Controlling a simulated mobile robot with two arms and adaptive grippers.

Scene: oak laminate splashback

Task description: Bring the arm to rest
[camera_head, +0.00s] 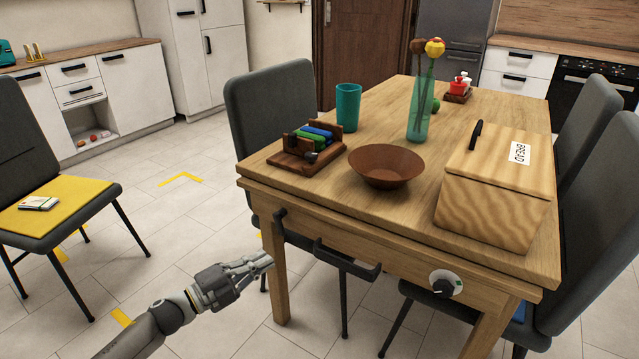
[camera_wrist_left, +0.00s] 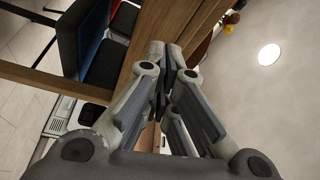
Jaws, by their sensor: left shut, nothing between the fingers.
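My left gripper (camera_head: 262,262) comes in from the lower left in the head view. It is shut and empty, low beside the table's front left leg (camera_head: 275,265). It also shows in the left wrist view (camera_wrist_left: 162,85), with its fingers together and nothing between them. The wooden table (camera_head: 310,192) stands to its right, with its top above the gripper. A dark drawer handle (camera_head: 347,262) is on the table's front, right of my fingertips. I cannot tell whether the fingertips touch the leg. My right gripper is not in view.
On the table are a brown bowl (camera_head: 386,166), a bread box (camera_head: 490,205), a teal cup (camera_head: 347,107), a vase (camera_head: 419,110) and a wooden caddy (camera_head: 300,160). Grey chairs (camera_head: 270,100) stand around it; another chair (camera_head: 50,225) is at left. Open floor lies between.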

